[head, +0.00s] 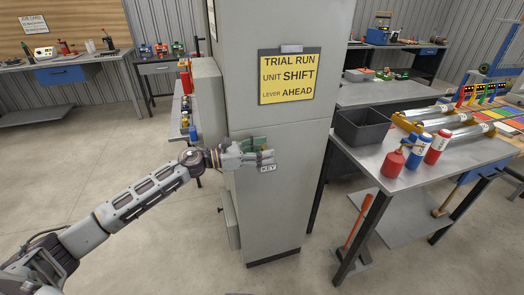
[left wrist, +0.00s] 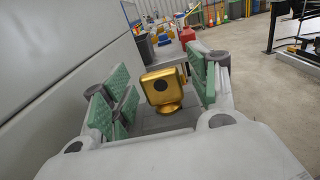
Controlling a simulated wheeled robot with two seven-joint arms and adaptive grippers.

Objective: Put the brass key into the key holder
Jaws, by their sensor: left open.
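In the head view my left gripper (head: 262,152) is at the front of the grey column, just above a small KEY label (head: 267,168). The key is hidden there behind the fingers. The key holder is not clearly visible; whether the key's lower end sits in it I cannot tell.
The grey column (head: 280,215) carries a yellow sign (head: 287,77) above my gripper. To the right, a metal table (head: 405,180) holds a dark bin (head: 362,127), a red bottle (head: 394,163) and rolls. A red-handled tool (head: 357,220) leans by the table.

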